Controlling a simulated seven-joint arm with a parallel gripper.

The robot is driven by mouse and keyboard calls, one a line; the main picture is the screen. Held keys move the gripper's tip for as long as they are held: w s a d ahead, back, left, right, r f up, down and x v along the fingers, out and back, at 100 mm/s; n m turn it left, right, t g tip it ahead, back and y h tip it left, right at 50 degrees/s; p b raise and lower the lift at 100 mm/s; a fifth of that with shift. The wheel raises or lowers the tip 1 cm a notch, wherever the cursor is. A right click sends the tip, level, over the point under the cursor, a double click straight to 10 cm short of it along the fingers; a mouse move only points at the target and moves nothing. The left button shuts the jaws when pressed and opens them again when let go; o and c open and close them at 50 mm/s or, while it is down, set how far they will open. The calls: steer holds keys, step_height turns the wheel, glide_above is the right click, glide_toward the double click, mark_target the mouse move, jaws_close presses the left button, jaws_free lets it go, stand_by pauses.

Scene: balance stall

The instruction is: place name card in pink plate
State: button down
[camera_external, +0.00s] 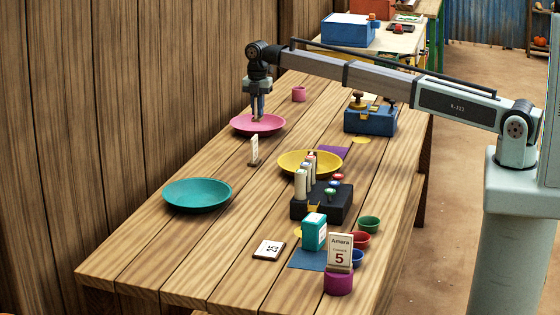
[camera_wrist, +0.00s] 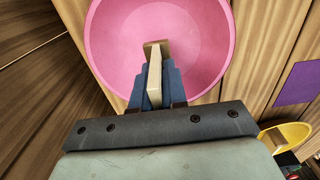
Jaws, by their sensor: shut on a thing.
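The pink plate (camera_external: 240,127) lies on the table near the wall and fills the upper middle of the wrist view (camera_wrist: 105,40). My gripper (camera_external: 258,115) points down over it, with its fingertips at the plate's middle. In the wrist view the blue fingers are shut on a narrow beige piece (camera_wrist: 155,85) with a wider tan end (camera_wrist: 157,47). I cannot tell whether this piece is a name card, or whether it touches the plate. A small white card (camera_external: 254,151) stands upright in front of the plate. A card reading "Amara" and "5" (camera_external: 340,250) stands at the table's near end.
A teal plate (camera_external: 197,205) and a yellow plate (camera_external: 290,170) lie nearer on the table. A dark rack (camera_external: 325,207), a blue balance (camera_external: 370,121), a teal box (camera_external: 314,238), a flat card (camera_external: 268,250) and several small cups stand around.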

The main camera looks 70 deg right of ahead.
steer(key=shift+f, duration=1.35)
steer(key=c, duration=1.1)
jaws_free()
steer(key=shift+r, duration=0.1)
steer(key=shift+r, duration=3.4)
